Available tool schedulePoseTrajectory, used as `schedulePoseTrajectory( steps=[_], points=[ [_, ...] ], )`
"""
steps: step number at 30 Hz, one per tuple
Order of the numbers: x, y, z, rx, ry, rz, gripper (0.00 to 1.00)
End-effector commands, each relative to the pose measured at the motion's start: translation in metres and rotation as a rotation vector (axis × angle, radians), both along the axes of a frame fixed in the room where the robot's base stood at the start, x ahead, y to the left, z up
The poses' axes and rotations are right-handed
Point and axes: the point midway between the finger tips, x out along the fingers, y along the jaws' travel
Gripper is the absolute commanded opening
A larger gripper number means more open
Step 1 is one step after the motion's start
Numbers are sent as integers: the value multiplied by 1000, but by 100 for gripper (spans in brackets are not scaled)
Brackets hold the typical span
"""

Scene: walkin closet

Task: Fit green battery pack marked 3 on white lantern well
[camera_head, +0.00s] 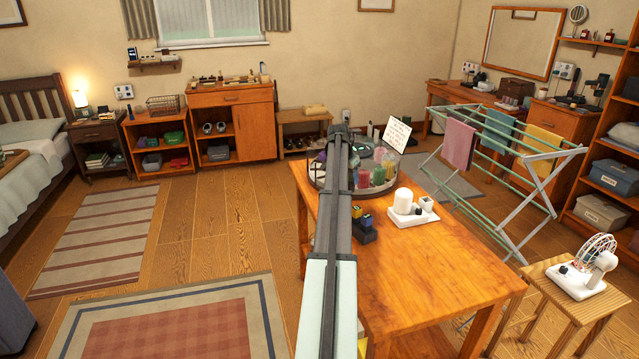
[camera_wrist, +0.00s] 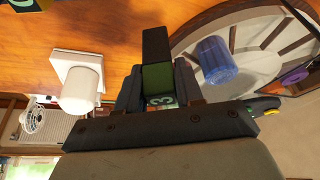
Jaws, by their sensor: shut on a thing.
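My gripper (camera_wrist: 158,84) is shut on the green battery pack (camera_wrist: 157,76) in the wrist view. The pack has a black end and a "3" on the face toward the camera. The white lantern (camera_head: 403,201) is a white cylinder on a flat white base with a small box-like part (camera_head: 427,203) on its right, on the wooden table (camera_head: 440,262). In the wrist view the lantern (camera_wrist: 82,90) is left of the held pack, apart from it. The inside of the well cannot be made out. In the head view my arm hides the gripper and pack.
A round tray (camera_head: 378,189) with coloured jars and a card (camera_head: 397,133) is behind. A drying rack (camera_head: 510,150) and a stool with a fan (camera_head: 582,282) are right. The table's front is clear.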

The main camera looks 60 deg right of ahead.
Motion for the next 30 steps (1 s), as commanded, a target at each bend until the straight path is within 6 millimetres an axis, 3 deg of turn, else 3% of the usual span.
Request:
schedulePoseTrajectory(
  steps=[1,9,18,24,30],
  points=[
    [-19,-15,3,-2,1,-35,3],
    [-112,-67,15,-8,1,-209,3],
    [-201,-104,24,-13,8,-364,3],
    [-245,-118,27,-13,14,-440,3],
    [-270,-124,29,-14,19,-481,3]
  ],
)
